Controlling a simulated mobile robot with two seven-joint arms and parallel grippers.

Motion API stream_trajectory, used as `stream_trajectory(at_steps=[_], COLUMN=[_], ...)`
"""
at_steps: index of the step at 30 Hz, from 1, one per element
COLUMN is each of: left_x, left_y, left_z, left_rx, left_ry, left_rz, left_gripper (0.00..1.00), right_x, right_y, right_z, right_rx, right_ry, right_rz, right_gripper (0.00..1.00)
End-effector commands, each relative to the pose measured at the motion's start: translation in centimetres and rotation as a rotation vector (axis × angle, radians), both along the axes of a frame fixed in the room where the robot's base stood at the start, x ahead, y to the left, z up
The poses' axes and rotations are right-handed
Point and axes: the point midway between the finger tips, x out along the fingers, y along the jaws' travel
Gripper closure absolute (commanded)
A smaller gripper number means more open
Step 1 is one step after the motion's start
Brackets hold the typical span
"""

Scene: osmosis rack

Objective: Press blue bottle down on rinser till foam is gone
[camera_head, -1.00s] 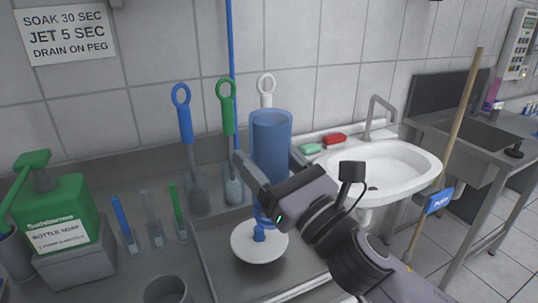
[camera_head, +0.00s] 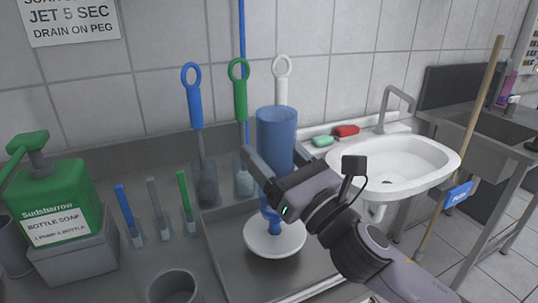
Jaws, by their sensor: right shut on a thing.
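The blue bottle (camera_head: 277,132) is upside down and upright, its neck pointing down at the rinser. The rinser (camera_head: 262,240) is a white round disc with a blue centre piece, standing in the shallow steel tray. My right gripper (camera_head: 262,172) is shut on the bottle from the right side, and one finger shows at the bottle's left. The bottle's lower part is partly hidden behind the gripper. A blue part shows between the gripper and the disc, and I cannot tell whether bottle and rinser touch. No foam can be made out. My left gripper is not in view.
A green soap bottle (camera_head: 62,199) stands at the left on a grey block. Several brushes, including a blue one (camera_head: 197,115) and a green one (camera_head: 240,95), stand along the back. A grey cup (camera_head: 174,287) is at the front. A white basin (camera_head: 430,158) is at the right.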

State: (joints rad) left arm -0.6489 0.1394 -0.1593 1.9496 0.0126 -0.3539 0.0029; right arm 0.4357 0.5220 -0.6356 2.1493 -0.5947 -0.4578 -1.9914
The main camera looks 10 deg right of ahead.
Motion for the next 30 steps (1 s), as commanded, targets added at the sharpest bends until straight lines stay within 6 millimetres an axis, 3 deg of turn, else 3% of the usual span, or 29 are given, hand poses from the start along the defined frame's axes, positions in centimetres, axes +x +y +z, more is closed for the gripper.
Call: stream_trajectory(at_steps=[30], left_x=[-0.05], left_y=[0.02], left_z=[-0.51], left_rx=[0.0], left_ry=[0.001], left_rz=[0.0], left_gripper=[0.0], right_x=[0.13], right_y=[-0.16], right_z=[-0.97], right_rx=[0.0], right_ry=[0.001], right_rz=[0.0], right_gripper=[0.92])
